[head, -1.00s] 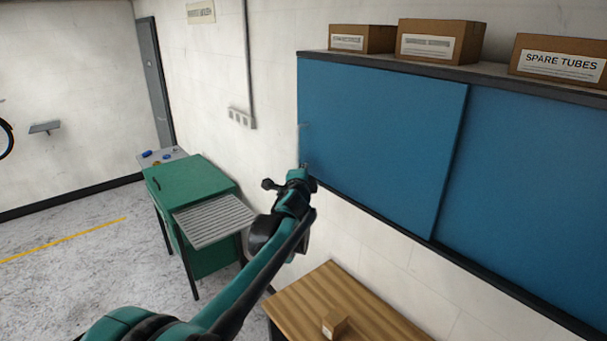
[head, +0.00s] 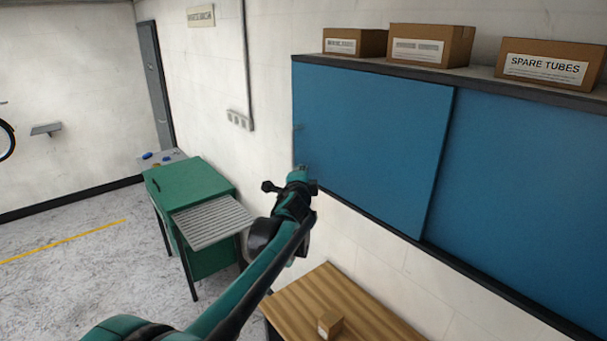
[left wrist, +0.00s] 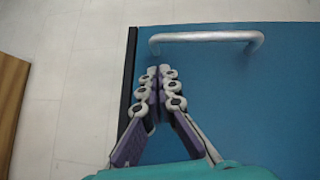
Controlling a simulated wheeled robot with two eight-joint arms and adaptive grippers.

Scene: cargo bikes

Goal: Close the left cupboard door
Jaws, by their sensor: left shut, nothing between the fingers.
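The left cupboard door (head: 372,140) is a flat blue panel on the wall cupboard. It lies close to flush with the frame in the head view; I cannot tell if a slim gap is left. A grey bar handle (left wrist: 205,37) is on this door in the left wrist view. My left gripper (head: 301,170) is at the door's lower left corner in the head view. In the left wrist view its fingers (left wrist: 160,72) are shut and empty, just below the handle and over the door's edge. Whether they touch the door is unclear. My right gripper is out of view.
The right blue door (head: 520,190) is beside the left one. Cardboard boxes (head: 432,45) stand on the cupboard top. A wooden table (head: 375,315) with a small box (head: 330,324) is below.

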